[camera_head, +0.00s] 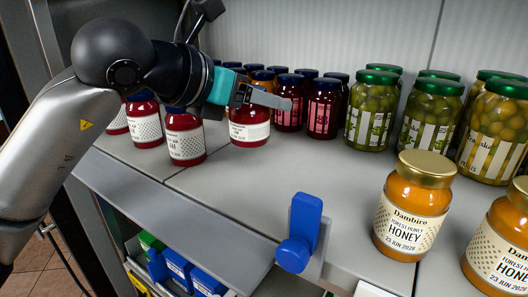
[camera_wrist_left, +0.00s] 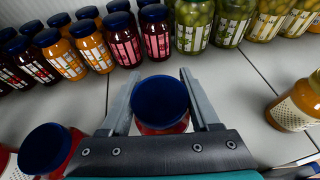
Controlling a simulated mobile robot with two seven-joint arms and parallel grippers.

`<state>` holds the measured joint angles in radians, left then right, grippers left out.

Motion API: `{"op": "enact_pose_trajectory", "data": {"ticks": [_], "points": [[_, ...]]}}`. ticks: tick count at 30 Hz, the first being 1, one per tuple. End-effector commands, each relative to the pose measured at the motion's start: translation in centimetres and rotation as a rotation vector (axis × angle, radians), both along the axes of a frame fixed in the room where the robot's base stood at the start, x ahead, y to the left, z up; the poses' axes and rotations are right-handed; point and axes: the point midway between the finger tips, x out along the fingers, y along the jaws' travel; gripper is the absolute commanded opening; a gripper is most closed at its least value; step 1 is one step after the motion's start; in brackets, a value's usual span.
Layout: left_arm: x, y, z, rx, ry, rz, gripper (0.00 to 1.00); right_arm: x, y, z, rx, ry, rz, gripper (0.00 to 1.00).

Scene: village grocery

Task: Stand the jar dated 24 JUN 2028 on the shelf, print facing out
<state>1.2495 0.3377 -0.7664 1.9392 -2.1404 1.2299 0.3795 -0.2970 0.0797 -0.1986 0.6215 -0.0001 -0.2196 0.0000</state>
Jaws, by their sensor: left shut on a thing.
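My left gripper (camera_head: 268,98) is shut around a red jam jar (camera_head: 250,132) near the shelf's front left. In the left wrist view the same gripper (camera_wrist_left: 160,88) has one finger on each side of the jar's blue lid (camera_wrist_left: 160,102). The jar is upright, with its pale label facing the shelf front. Its date is too small to read, and the gripper hides its top in the head view. I cannot tell whether its base touches the shelf (camera_head: 225,190). Two honey jars (camera_head: 411,208) at the right front read 23 JUN 2028. My right gripper is not in view.
Red jam jars (camera_head: 186,138) stand just left of the held jar. Dark red jars (camera_head: 322,108) and green-lidded olive jars (camera_head: 372,112) stand behind and to the right. A blue fixture (camera_head: 302,230) stands at the front edge. The shelf's middle is bare.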

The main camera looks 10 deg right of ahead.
Motion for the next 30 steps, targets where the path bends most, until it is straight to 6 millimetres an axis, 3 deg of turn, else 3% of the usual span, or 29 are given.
{"op": "enact_pose_trajectory", "data": {"ticks": [5, 11, 18, 24, 25, 30], "points": [[0.0, 0.0, -2.7, -0.003, -0.001, -0.001, 0.00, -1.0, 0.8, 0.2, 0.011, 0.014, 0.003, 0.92], [0.0, 0.0, -4.0, -0.002, -0.002, -0.001, 0.00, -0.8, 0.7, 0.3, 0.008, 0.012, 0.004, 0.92], [0.0, 0.0, -7.0, -0.003, -0.001, -0.001, 0.00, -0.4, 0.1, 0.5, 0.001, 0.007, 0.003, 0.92], [0.0, 0.0, -7.1, -0.002, -0.004, -0.001, 0.00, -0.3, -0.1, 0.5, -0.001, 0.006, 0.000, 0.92], [0.0, 0.0, -7.3, 0.000, -0.001, 0.000, 0.66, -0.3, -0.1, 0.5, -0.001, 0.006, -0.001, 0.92], [0.0, 0.0, -7.3, 0.000, -0.001, 0.000, 0.85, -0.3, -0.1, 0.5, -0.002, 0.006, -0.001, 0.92]]}}
